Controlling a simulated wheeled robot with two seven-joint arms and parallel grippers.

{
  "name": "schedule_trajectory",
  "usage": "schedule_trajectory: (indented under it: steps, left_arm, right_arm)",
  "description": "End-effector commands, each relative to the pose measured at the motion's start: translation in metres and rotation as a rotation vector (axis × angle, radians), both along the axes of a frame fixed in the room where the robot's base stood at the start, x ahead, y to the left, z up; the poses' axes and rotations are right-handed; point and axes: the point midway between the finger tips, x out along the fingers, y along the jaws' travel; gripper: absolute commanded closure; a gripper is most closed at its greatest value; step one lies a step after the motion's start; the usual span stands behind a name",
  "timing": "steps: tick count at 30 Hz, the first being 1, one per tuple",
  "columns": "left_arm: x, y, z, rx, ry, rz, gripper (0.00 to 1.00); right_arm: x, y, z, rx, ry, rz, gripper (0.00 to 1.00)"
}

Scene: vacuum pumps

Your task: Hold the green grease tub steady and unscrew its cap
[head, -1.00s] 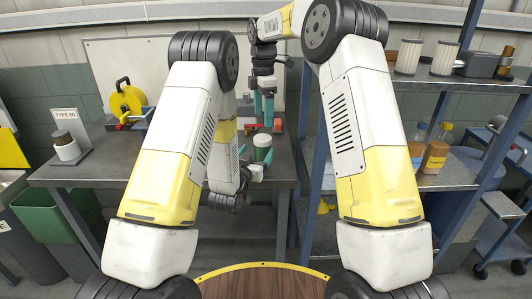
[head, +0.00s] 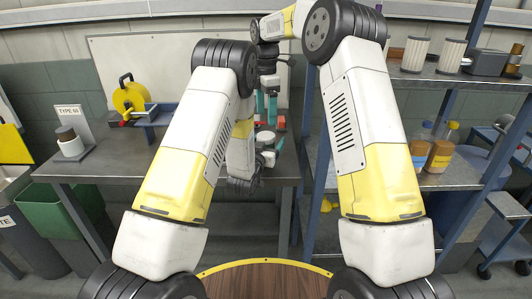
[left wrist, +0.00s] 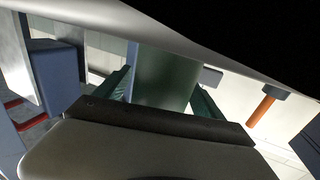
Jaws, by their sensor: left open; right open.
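The green grease tub (left wrist: 166,68) shows as a dark green cylinder in the left wrist view. My left gripper (left wrist: 161,90) is open, one teal finger on each side of the tub; I cannot tell whether they touch it. In the head view the tub's pale cap (head: 265,136) shows on the back bench, and my left arm and gripper hide most of the body. My right gripper (head: 266,106) is open and empty, its teal fingers pointing down above the cap.
The grey bench (head: 110,167) holds a yellow reel (head: 128,98) and a small dark-capped white jar (head: 69,145) by a sign. A red item (head: 281,123) lies close behind the tub. A blue-framed shelf (head: 455,88) stands at right.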

Motion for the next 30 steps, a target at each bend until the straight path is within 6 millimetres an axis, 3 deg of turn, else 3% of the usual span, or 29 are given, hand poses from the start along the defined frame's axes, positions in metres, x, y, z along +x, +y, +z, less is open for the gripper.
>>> schedule_trajectory:
  steps: [4,15,23,30]
  left_arm:
    - [-0.0002,0.0,-0.0001,0.0,0.0,0.0,0.25]
    - [-0.0004,0.0,-0.0001,0.0,0.0,0.0,0.97]
    - [-0.0005,0.0001,0.0,0.0,0.0,0.0,1.0]
    - [-0.0004,0.0,0.0,0.0,0.0,0.0,1.0]
  right_arm:
    - [0.0,0.0,0.0001,0.0,0.0,0.0,0.24]
    - [0.0,0.0,0.0001,0.0,0.0,0.0,0.24]
    - [-0.0001,-0.0001,-0.0003,0.0,0.001,-0.024,0.24]
    - [-0.0014,0.0007,-0.0037,-0.005,0.01,-0.328,0.24]
